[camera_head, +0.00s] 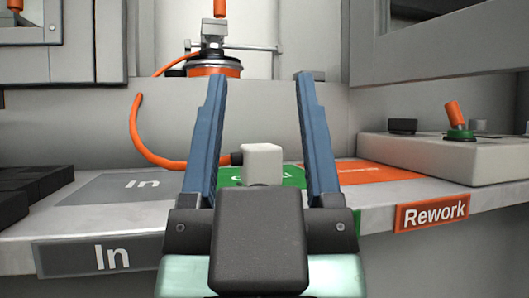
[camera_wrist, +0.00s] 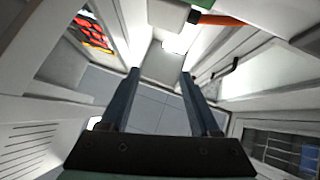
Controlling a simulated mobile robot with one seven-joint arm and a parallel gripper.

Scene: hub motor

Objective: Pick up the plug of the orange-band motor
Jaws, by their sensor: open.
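The orange-band motor (camera_head: 214,70) stands at the back in the head view. An orange cable (camera_head: 141,140) loops from it down the left to the plug (camera_head: 263,163), a pale block with a dark cable end on its left. The plug is by the green area of the shelf; its lower part is hidden by my gripper. My gripper (camera_head: 261,77) is open and empty, and the plug shows between its fingers in the picture. In the wrist view, the plug (camera_wrist: 168,13) is at the top edge, beyond the open fingers of my gripper (camera_wrist: 160,74) and not between them.
The shelf has a grey "In" area (camera_head: 135,187) at left, a green area (camera_head: 292,177) in the middle and an orange area (camera_head: 385,172) at right. Dark blocks (camera_head: 30,195) lie far left. A grey box with an orange-handled lever (camera_head: 455,113) stands right.

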